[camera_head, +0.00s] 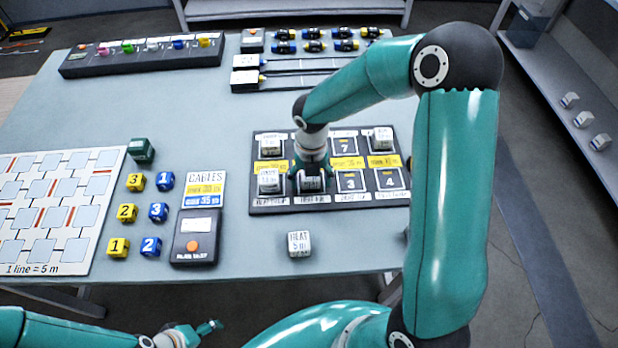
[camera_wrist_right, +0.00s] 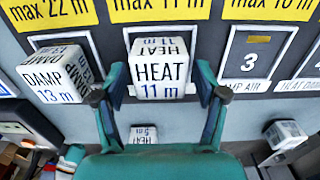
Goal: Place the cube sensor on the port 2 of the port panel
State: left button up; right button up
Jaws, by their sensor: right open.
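The port panel (camera_head: 330,207) is a dark board with two rows of ports on the table. A white cube sensor marked HEAT 11 m (camera_wrist_right: 160,72) sits in the bottom row, between the DAMP 13 m cube and port 3. My right gripper (camera_head: 311,180) is over it, open, with one finger on each side. In the wrist view the right gripper's fingers (camera_wrist_right: 160,88) flank the cube; whether they touch it is unclear. Another white cube, marked HEAT 5 m (camera_head: 299,244), lies on the table in front of the panel. My left gripper (camera_head: 208,328) is low at the front left, apart from the table objects.
The DAMP 13 m cube (camera_wrist_right: 58,74) stands close left of the right gripper. Another cube (camera_head: 382,138) is at the panel's back right. Ports 3 (camera_head: 350,182) and 4 (camera_head: 390,180) are bare. Yellow and blue numbered cubes and a cable box (camera_head: 193,250) lie left.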

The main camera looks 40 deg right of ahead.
jog(key=shift+r, duration=0.1)
notch_tip(320, 180, up, 12)
jog(key=shift+p, duration=0.35)
dwell(0.5)
